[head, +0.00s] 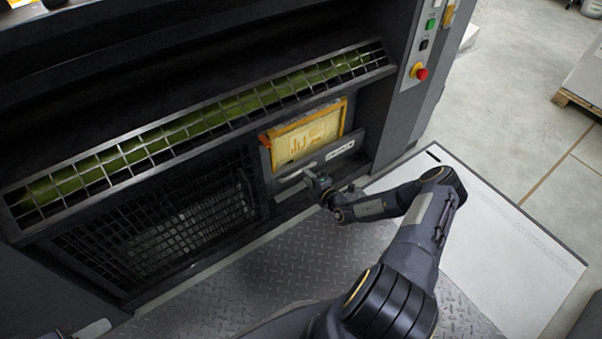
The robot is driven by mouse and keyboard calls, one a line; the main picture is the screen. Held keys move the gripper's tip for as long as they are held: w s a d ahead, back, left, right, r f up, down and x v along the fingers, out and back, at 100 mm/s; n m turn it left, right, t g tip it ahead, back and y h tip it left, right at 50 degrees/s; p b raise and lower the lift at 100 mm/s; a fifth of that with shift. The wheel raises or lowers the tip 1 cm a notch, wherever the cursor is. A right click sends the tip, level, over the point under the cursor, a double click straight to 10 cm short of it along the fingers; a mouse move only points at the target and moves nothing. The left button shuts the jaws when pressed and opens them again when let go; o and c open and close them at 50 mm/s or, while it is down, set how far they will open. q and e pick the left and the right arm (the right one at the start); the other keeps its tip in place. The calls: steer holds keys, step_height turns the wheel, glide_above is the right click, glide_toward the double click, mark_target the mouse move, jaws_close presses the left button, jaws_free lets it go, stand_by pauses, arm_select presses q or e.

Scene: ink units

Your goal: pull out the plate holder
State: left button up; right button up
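The plate holder (308,134) is an orange-framed unit with a pale yellow printed face, set in an opening low in the dark press. A grey strip with a label and a light handle bar (293,174) runs along its lower edge. My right gripper (308,177) is at this lower edge, by the handle bar. Its fingers are small here, and I cannot tell whether they are closed on the bar.
A long grille (203,122) runs above the holder, and a dark mesh guard (165,225) is to its left. A control panel with a red emergency button (419,72) is at the right. A tread-plate step (235,297) and a white board (505,240) lie in front.

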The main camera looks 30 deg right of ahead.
steer(key=shift+b+x, duration=0.7)
steer(key=shift+x, duration=1.7)
steer(key=shift+c, duration=0.2)
jaws_close()
